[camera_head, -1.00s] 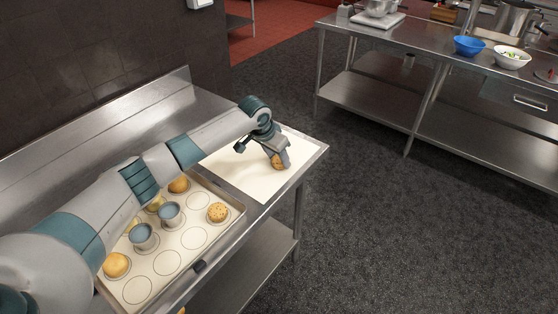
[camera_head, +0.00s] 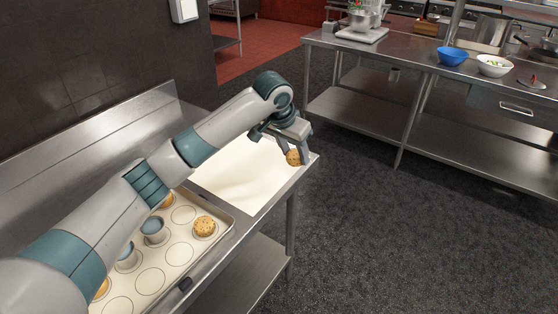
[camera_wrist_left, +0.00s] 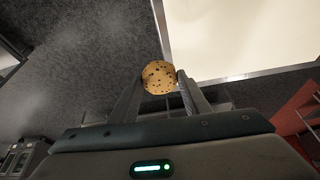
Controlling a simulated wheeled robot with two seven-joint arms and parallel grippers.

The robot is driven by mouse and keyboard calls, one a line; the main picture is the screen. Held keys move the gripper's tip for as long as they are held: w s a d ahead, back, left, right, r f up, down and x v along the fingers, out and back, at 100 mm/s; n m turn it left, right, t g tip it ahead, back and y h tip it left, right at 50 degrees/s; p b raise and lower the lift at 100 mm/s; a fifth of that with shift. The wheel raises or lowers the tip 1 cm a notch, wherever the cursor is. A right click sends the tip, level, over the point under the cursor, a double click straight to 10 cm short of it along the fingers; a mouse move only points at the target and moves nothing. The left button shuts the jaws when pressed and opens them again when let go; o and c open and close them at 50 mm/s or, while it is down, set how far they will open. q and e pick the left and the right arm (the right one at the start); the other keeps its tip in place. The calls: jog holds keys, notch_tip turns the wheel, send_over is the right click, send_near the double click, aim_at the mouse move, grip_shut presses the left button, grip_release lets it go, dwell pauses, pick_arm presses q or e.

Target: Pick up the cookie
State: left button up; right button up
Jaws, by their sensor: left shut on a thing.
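My left gripper (camera_head: 291,149) is shut on a round chocolate-chip cookie (camera_head: 294,158) near the far right corner of the steel table. In the left wrist view the cookie (camera_wrist_left: 158,77) sits between the two fingertips (camera_wrist_left: 160,84), its face toward the camera. It appears close to the edge of the cream sheet; I cannot tell its exact height. Another chocolate-chip cookie (camera_head: 204,226) lies on the baking tray (camera_head: 228,229) nearer to me. My right gripper is not in view.
The cream sheet (camera_head: 238,184) is largely bare. A second steel table (camera_head: 400,62) with a blue bowl (camera_head: 453,57) and white bowl (camera_head: 494,66) stands across the dark floor.

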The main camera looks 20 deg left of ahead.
pick_arm(q)
jog(key=shift+s+d+r, duration=0.15)
jog(key=shift+d+r, duration=0.25)
jog(key=shift+d, duration=0.25)
jog(key=shift+s+d+r, duration=0.1)
jog(key=shift+d+r, duration=0.3)
jog(key=shift+d, duration=0.2)
